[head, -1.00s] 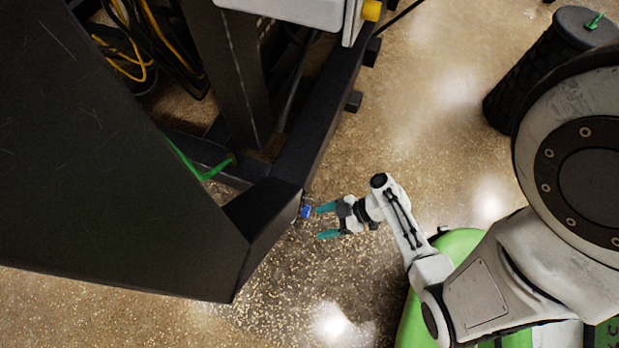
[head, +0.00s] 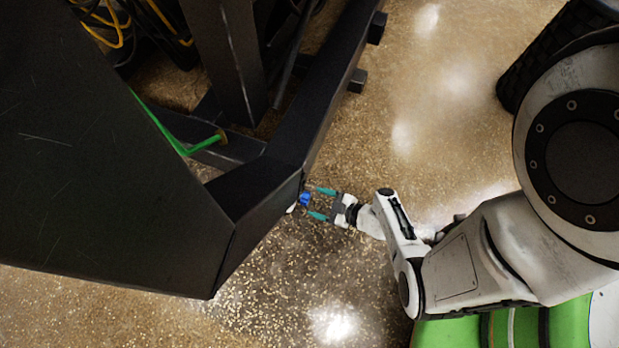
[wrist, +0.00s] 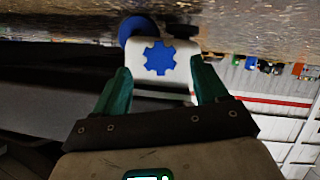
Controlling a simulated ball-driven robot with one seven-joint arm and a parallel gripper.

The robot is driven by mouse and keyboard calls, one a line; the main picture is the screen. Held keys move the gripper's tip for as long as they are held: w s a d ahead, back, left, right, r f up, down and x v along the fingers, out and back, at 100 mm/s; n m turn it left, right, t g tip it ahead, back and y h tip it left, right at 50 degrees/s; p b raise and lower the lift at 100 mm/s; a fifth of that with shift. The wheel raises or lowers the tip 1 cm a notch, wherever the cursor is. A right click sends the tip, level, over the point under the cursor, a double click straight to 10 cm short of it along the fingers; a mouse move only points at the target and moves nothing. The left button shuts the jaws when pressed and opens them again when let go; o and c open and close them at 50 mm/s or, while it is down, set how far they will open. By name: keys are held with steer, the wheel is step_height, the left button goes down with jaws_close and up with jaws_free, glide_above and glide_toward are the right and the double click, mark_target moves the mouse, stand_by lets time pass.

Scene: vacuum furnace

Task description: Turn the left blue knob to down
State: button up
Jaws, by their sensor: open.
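A small blue knob (head: 305,199) shows in the head view at the side of the dark furnace frame's corner. In the wrist view a blue gear-shaped piece (wrist: 159,58) sits on the face of a white block (wrist: 160,80). A round blue part (wrist: 138,28) is just above it to the left. I cannot tell which of these is the left knob or how it is turned. My gripper (head: 322,203) is open, its teal fingers pointing at the blue knob. In the wrist view the fingers (wrist: 163,85) are on either side of the white block; contact cannot be told.
The dark furnace frame (head: 270,185) and a large black panel (head: 100,190) fill the left. A green bar (head: 165,135) and yellow cables (head: 105,25) lie within the frame. The speckled floor (head: 330,270) in front is clear. A dark part (wrist: 181,27) is near the knob.

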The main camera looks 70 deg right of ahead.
mark_target(305, 199)
steer(key=shift+b+x, duration=0.4)
steer(key=shift+x, duration=1.7)
steer(key=c, duration=1.1)
